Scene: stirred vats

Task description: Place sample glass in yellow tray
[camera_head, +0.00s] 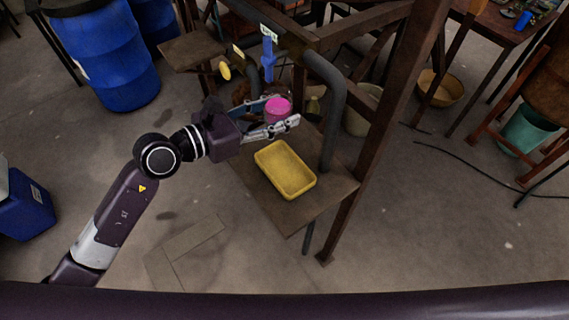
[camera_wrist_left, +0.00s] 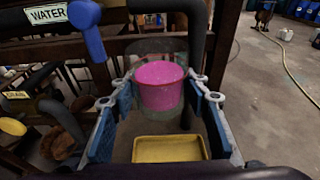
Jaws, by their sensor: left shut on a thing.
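The sample glass (camera_head: 278,108) is a clear vessel with bright pink contents, and it also shows in the left wrist view (camera_wrist_left: 160,92). My left gripper (camera_head: 281,115) is shut on it, with a blue-padded finger on each side, and the glass looks upright. The yellow tray (camera_head: 286,170) is shallow, rectangular and empty. It lies on a brown board, nearer to me than the glass in the head view. In the left wrist view the tray (camera_wrist_left: 170,149) shows below the glass. My right gripper is not in view.
The small board (camera_head: 320,195) under the tray has bare space at its near and right sides. A grey pipe (camera_head: 332,110) and a rusty frame post (camera_head: 385,125) stand right of the tray. A blue valve handle (camera_head: 268,62) is behind the glass.

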